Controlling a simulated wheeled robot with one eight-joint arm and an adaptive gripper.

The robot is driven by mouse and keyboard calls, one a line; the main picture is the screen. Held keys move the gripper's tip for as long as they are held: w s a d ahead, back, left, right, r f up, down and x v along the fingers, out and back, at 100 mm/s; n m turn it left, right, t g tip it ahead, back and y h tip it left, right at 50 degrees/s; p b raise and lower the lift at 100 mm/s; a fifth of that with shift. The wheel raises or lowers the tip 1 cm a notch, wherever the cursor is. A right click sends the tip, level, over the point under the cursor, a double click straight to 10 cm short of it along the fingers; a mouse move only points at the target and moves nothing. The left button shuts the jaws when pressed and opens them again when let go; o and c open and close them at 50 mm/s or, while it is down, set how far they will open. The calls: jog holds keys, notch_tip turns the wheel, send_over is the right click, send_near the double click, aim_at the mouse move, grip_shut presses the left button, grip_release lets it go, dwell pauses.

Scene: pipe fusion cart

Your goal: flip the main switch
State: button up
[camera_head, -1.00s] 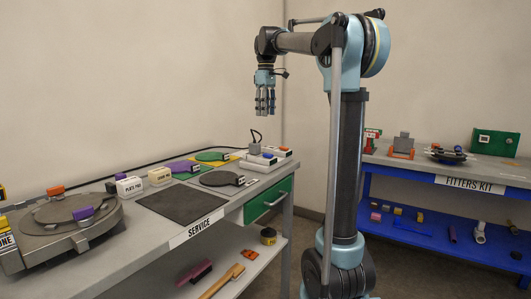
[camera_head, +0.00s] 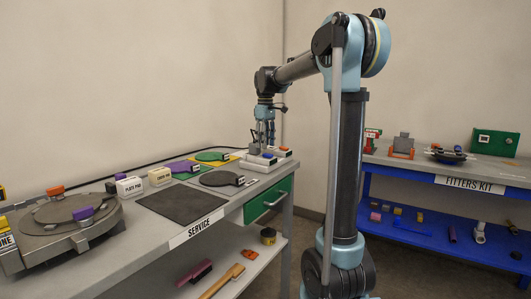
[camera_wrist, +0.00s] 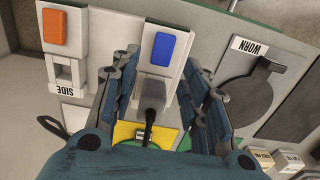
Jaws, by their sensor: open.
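Two pale switch blocks sit at the far right end of the service bench (camera_head: 120,250). In the wrist view one has a blue rocker (camera_wrist: 163,48) and the other, labelled SIDE, has an orange rocker (camera_wrist: 54,27). I see no MAIN label. A grey plug (camera_wrist: 150,95) with a dark cable stands at the near end of the blue block, between my fingers. My gripper (camera_head: 265,138) points down over these blocks. It is open in the wrist view (camera_wrist: 161,62), with fingers on either side of the blue block. I cannot tell whether they touch it.
Dark plate (camera_head: 220,179), labelled WORN in the wrist view, and coloured pads with round plates lie left of the blocks. White and cream boxes (camera_head: 130,187) stand farther left. A green drawer (camera_head: 268,200) is below the blocks. A fitters kit bench (camera_head: 450,180) stands at right.

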aim_at(268, 155)
jog(key=shift+f, duration=2)
